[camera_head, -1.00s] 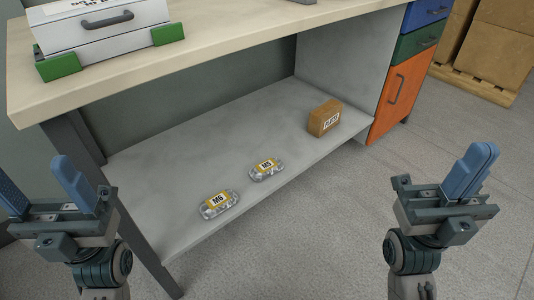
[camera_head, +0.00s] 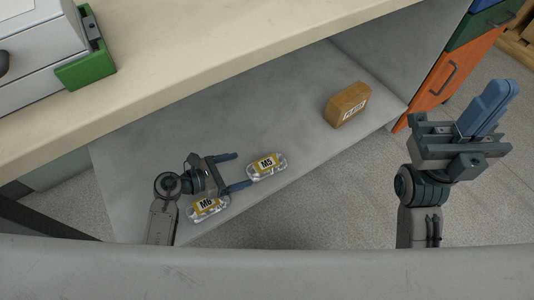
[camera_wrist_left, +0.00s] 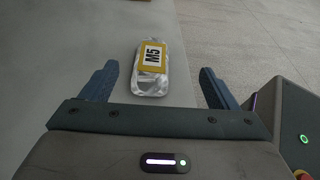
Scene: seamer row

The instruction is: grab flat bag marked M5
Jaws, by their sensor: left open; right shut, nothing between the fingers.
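The flat bag marked M5 (camera_head: 266,166) lies on the grey lower shelf, a clear pouch with a yellow label. In the left wrist view the M5 bag (camera_wrist_left: 152,62) lies ahead of my fingers, a little left of the middle between them. My left gripper (camera_head: 236,171) is open and empty, low over the shelf, just left of the M5 bag, its fingertips pointing at it. The wrist view shows both fingers of my left gripper (camera_wrist_left: 160,85) spread apart. My right gripper (camera_head: 490,108) is shut and empty, at the right, away from the shelf.
A similar bag marked M6 (camera_head: 207,206) lies beside my left gripper, partly hidden by it. A brown box (camera_head: 347,104) stands further right on the shelf (camera_head: 300,80). The worktop (camera_head: 210,55) overhangs the shelf. Open floor (camera_head: 330,200) lies in front of it.

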